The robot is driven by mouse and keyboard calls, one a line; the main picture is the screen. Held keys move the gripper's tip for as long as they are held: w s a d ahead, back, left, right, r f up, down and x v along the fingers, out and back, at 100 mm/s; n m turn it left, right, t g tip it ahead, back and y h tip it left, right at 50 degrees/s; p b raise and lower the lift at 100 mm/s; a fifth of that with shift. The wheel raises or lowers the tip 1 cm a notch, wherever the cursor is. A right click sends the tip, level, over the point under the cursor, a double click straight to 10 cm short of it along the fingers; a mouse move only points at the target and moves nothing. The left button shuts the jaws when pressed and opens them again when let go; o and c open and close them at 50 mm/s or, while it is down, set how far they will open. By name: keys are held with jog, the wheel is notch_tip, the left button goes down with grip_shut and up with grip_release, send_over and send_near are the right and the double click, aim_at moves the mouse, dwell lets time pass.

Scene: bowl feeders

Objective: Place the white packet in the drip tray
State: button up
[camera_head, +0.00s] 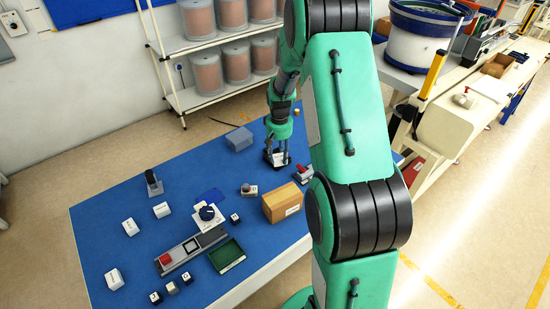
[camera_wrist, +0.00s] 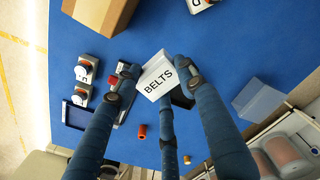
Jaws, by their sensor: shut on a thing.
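My gripper (camera_head: 277,155) is shut on a white packet marked BELTS (camera_wrist: 157,77), which sits between the fingertips in the wrist view. In the head view it shows as a small pale shape low at the fingertips; whether it touches the table is not clear. A shallow tray with a green inside and dark rim (camera_head: 227,254) lies near the table's front edge, well away from my gripper. Another dark shallow tray (camera_wrist: 76,115) shows at the table edge in the wrist view; my arm seems to hide it from the head view. I cannot tell which is the drip tray.
A grey-blue box (camera_head: 239,139) is to the left. Several white boxes, switches and small cubes occupy the front left. The blue tabletop (camera_head: 110,210) has bare stretches.

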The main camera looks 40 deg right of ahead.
aim_at(281, 163)
jog(key=f, duration=0.4)
jog(key=shift+s+d+f, duration=0.2)
jog(key=shift+s+d, duration=0.1)
jog(key=shift+d, duration=0.05)
jog(key=shift+f, duration=0.35)
jog(key=w+d, duration=0.3)
jog(key=w, duration=0.4)
jog(key=w+d+f+b, duration=0.1)
jog(key=w+d, duration=0.3)
jog(key=w, duration=0.3)
jog(key=shift+w+d+f, duration=0.15)
jog(key=shift+d+f, duration=0.05)
jog(key=shift+f, duration=0.05)
jog(key=shift+f, duration=0.1)
jog(key=shift+f+b, duration=0.5)
jog(key=shift+f, duration=1.15)
jog(key=shift+f, duration=0.55)
